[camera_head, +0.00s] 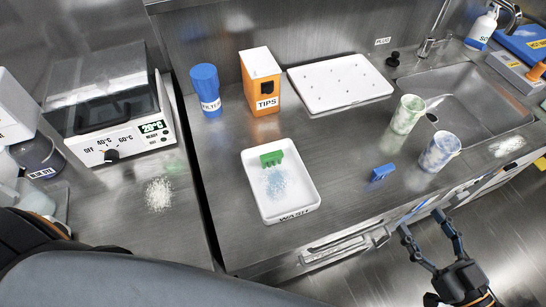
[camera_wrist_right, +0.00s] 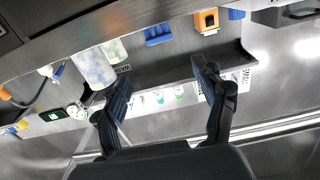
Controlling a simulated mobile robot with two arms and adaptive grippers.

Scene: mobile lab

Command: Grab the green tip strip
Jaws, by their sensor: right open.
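The green tip strip (camera_head: 271,158) lies in the white waste tray (camera_head: 293,206), near its back edge, with pale blue grains beside it. My right gripper (camera_head: 422,222) is open and empty in front of the counter's edge, to the right of the tray and well apart from the strip. Its two fingers also show in the right wrist view (camera_wrist_right: 160,85), with nothing between them. The green strip cannot be made out in the wrist view. My left gripper is not visible in the head view.
A blue strip (camera_head: 382,172) lies on the counter near the front edge; two patterned cups (camera_head: 407,114) (camera_head: 440,151) stand right of it. The orange tips box (camera_head: 261,82), blue filter bottle (camera_head: 206,90) and white perforated tray (camera_head: 340,84) stand behind. The sink (camera_head: 468,98) is at right.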

